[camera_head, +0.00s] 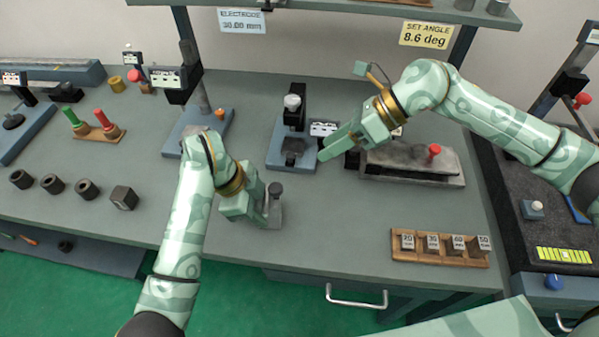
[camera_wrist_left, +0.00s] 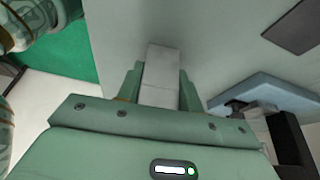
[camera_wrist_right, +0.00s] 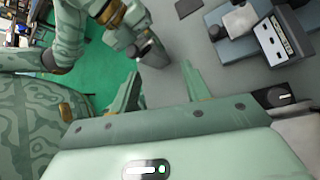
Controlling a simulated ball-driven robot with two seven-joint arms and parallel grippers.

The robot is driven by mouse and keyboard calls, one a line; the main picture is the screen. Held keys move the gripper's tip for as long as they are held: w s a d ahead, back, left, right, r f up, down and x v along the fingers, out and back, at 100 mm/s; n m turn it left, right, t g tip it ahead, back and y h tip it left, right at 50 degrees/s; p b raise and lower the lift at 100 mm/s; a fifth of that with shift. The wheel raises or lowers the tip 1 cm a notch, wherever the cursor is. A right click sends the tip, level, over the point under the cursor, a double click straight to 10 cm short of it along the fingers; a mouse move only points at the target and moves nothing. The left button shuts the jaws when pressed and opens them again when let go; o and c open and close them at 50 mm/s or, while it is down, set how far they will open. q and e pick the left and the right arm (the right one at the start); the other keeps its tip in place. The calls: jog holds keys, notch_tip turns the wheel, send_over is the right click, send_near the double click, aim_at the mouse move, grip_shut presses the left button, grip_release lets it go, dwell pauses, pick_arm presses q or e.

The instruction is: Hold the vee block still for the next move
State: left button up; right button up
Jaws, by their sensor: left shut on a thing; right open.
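My left gripper (camera_head: 262,207) is shut on the vee block (camera_head: 274,215), a small grey block at the front middle of the bench. In the left wrist view, the pale grey block (camera_wrist_left: 160,72) sits between the two fingers. In the right wrist view, my left gripper and a dark cylinder (camera_wrist_right: 150,52) show at the upper left. My right gripper (camera_head: 332,150) is open and empty, beside the blue-based fixture (camera_head: 278,157); its fingers (camera_wrist_right: 162,85) stand apart.
A grey vise-like block with a red knob (camera_head: 434,151) lies right of the right gripper. A wooden rack (camera_head: 440,261) of labelled blocks sits at the front right. Several dark cylinders (camera_head: 52,184) stand at the left. A blue-based stand (camera_head: 215,122) is behind the left arm.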

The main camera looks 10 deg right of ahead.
aim_at(280, 185)
jog(key=s+a+f+m+g+y, duration=0.1)
jog(key=a+m, duration=0.2)
jog(key=m, duration=0.5)
jog(key=s+a+f+m+g+y, duration=0.1)
jog(key=a+f+m+g, duration=0.1)
jog(key=m, duration=0.7)
jog(key=s+a+f+m+g, duration=0.1)
jog(key=a+m, duration=0.3)
jog(key=m, duration=0.4)
jog(key=shift+s+a+f+g+y, duration=0.2)
jog(key=shift+a+f+g+y, duration=0.2)
jog(key=shift+f+g, duration=0.1)
jog(key=c, duration=1)
